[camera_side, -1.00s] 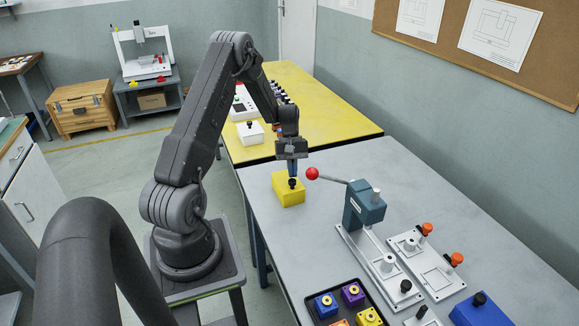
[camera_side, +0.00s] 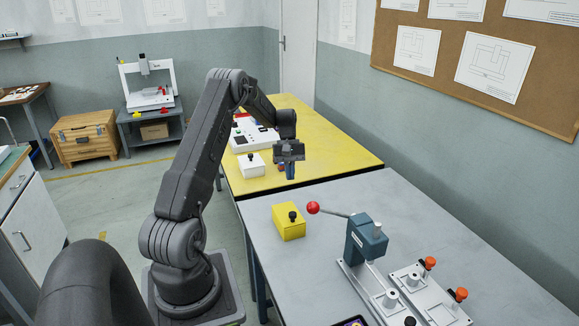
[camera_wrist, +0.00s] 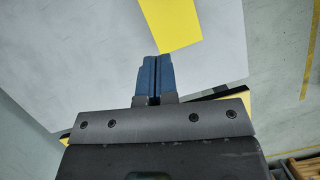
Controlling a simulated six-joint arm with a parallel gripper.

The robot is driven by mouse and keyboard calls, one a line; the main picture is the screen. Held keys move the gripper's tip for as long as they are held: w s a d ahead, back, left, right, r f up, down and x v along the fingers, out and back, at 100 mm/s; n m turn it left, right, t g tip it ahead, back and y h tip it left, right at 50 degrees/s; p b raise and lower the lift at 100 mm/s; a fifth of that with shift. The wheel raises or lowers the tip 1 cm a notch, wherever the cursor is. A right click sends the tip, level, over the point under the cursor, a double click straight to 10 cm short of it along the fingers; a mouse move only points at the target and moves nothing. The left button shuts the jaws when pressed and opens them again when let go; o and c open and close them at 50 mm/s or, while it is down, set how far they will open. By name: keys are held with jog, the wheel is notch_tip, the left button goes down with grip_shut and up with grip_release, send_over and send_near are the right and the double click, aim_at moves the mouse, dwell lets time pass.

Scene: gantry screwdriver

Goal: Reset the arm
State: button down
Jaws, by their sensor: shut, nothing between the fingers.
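My gripper (camera_side: 290,174) is shut and empty, with its blue fingers pointing down. In the side view it hangs in the air above and behind the yellow box, apart from it. The yellow box (camera_side: 288,226) with a black knob on top stands on the grey table (camera_side: 335,195). In the wrist view the two blue fingers (camera_wrist: 152,58) lie side by side with only a thin dark line between them. A yellow patch (camera_wrist: 172,20) shows beyond the fingertips there; I cannot tell whether it is the box or the yellow table.
A teal press (camera_side: 365,238) with a red-ball lever (camera_side: 313,208) stands right of the yellow box. Fixtures with orange knobs (camera_side: 461,294) are at front right. The yellow table (camera_side: 330,135) behind holds a white box (camera_side: 251,166) and a control panel (camera_side: 252,135).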

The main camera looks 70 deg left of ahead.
jog(key=w+d+r+m+t+y, duration=0.25)
jog(key=d+r+m, duration=0.45)
jog(key=d+r, duration=1.2)
jog(key=s+d+r+m+t+y, duration=0.1)
jog(key=s+d+m+t, duration=0.3)
jog(key=s+d, duration=1.2)
jog(key=d+m, duration=0.3)
jog(key=m, duration=0.1)
jog(key=shift+s+r+y, duration=0.2)
jog(key=shift+s+y, duration=0.15)
jog(key=c, duration=1.9)
grip_release()
